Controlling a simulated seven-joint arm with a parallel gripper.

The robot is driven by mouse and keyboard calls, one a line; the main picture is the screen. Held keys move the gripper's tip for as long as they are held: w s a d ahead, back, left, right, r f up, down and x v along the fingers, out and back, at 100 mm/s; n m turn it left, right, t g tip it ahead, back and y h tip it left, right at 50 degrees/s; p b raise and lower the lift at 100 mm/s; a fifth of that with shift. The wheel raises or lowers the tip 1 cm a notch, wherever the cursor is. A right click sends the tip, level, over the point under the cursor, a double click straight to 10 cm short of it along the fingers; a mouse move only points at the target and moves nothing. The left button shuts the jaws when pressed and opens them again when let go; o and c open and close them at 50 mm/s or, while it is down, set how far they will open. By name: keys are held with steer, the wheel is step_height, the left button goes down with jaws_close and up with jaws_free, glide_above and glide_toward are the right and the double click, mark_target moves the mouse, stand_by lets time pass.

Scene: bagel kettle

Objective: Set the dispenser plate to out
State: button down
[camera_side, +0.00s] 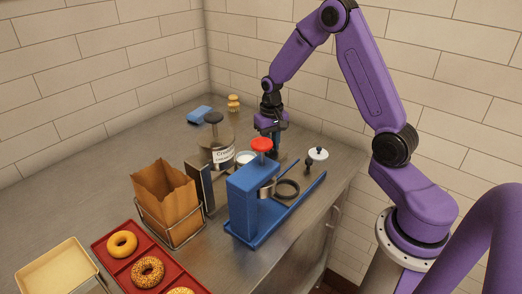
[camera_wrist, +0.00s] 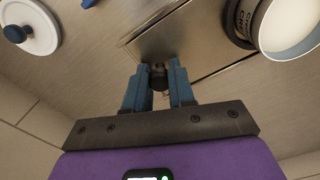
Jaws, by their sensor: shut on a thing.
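My gripper (camera_side: 274,150) is low over the counter, behind the blue dispenser-like stand (camera_side: 243,205) with a red knob (camera_side: 262,145). In the wrist view my gripper's blue fingers (camera_wrist: 158,82) are shut on a small dark round knob (camera_wrist: 158,72). The knob sits at the near edge of a flat, shiny metal plate (camera_wrist: 172,42) on the counter. I cannot tell how the knob joins the plate. In the side view the plate and knob are hidden behind the stand and my fingers.
A white lid with a knob (camera_side: 317,154) lies to the right. A labelled jar (camera_side: 222,155) stands left of my gripper. A dark ring (camera_side: 288,190) is beside the stand. A paper bag (camera_side: 165,195) and a red bagel tray (camera_side: 116,258) are at the front left.

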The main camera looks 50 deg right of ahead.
steer(key=shift+d, duration=0.35)
steer(key=c, duration=1)
jaws_free()
steer(key=shift+a+r, duration=0.1)
steer(key=shift+r, duration=0.3)
step_height(320, 180, up, 17)
steer(key=shift+f, duration=0.15)
